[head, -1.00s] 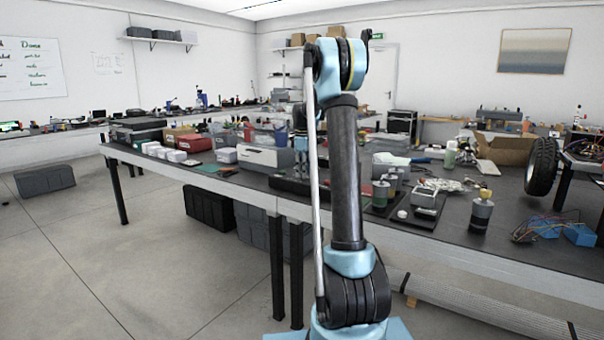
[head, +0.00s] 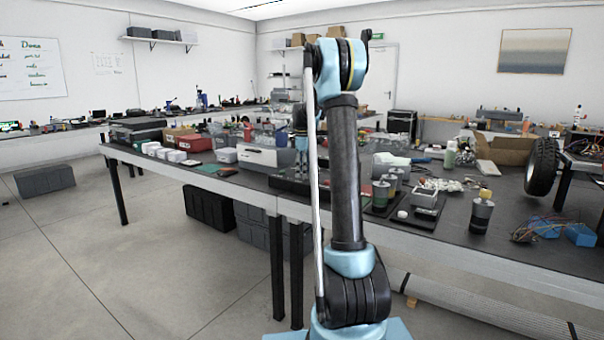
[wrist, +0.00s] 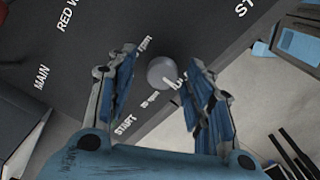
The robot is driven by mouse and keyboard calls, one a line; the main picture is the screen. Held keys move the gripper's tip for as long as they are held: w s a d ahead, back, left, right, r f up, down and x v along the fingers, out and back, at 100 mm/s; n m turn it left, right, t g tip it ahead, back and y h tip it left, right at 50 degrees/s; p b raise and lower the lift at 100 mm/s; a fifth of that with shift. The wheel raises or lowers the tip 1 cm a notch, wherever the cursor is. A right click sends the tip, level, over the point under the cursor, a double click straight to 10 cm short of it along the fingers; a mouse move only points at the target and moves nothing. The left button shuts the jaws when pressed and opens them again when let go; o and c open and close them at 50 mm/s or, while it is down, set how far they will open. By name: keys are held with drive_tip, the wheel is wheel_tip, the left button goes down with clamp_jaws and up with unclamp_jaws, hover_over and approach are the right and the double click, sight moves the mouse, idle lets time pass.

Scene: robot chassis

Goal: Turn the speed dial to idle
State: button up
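In the wrist view, a round grey knob (wrist: 162,73) with a white pointer mark sits on a dark panel (wrist: 190,25). White lettering surrounds it, including START below; some smaller labels are too blurred to read. My gripper (wrist: 163,60) is open, with one blue-padded finger to the left of the knob and one to the right. Gaps show between the knob and both fingers, so I see no contact. I cannot tell the height of the fingertips above the panel.
The long dark workbench (head: 460,238) holds several bottles, boxes and tools. White boxes (head: 226,155) stand to the left. More panel lettering, MAIN (wrist: 41,77), lies left in the wrist view.

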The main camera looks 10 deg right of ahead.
wheel_tip(320, 180, up, 12)
idle(0.7)
drive_tip(key=shift+f, duration=0.1)
